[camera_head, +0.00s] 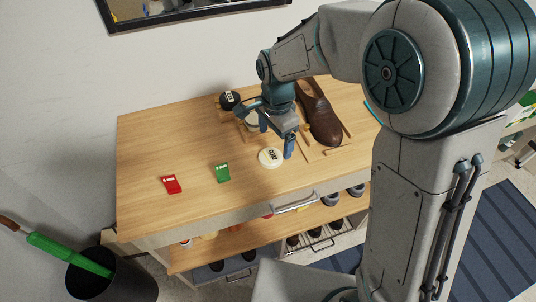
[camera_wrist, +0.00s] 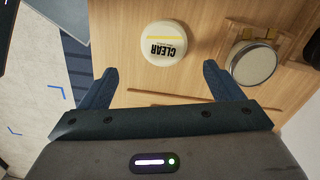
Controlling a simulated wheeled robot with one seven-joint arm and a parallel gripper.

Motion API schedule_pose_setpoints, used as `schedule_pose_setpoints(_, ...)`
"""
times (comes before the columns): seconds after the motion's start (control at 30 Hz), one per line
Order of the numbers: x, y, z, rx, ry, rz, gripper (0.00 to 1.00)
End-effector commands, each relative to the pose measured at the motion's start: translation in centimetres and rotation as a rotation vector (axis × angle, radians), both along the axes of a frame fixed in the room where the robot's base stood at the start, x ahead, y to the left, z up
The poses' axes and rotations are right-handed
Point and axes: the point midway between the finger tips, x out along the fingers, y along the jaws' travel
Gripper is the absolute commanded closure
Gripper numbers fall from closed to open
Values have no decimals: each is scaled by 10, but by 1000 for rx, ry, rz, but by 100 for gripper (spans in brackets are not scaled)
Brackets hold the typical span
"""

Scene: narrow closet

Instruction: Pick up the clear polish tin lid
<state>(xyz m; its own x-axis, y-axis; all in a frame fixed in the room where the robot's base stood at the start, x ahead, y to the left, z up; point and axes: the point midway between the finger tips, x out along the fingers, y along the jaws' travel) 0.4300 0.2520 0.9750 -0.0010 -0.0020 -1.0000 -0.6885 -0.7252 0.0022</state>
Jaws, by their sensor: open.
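The clear polish tin lid (camera_wrist: 164,43) is a round cream disc with a yellow stripe and the word CLEAR. It lies flat on the wooden tabletop, and in the head view it (camera_head: 271,158) sits near the front edge. My gripper (camera_wrist: 156,80) is open and empty, its two dark blue fingers spread. In the wrist view the lid lies between and just beyond the fingertips. In the head view my gripper (camera_head: 277,140) is above the table right by the lid.
An open tin (camera_wrist: 253,64) sits in a wooden holder beside the lid. A brown shoe (camera_head: 319,118) stands on a board to the right. A black-topped tin (camera_head: 229,99) is at the back. Red (camera_head: 172,184) and green (camera_head: 222,173) packets lie left; the left tabletop is otherwise clear.

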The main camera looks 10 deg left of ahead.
Motion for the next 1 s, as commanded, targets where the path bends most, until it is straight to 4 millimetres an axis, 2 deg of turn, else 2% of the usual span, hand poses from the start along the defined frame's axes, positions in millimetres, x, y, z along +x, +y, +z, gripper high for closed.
schedule_pose_setpoints(0.27,1,2,-20,-1,2,1,14)
schedule_pose_setpoints(0.53,2,7,-56,-1,2,-1,14)
schedule_pose_setpoints(0.83,3,8,-62,1,-1,0,14)
schedule_pose_setpoints(0.87,3,8,-62,1,-1,0,17)
schedule_pose_setpoints(1.0,3,8,-62,1,-1,1,56)
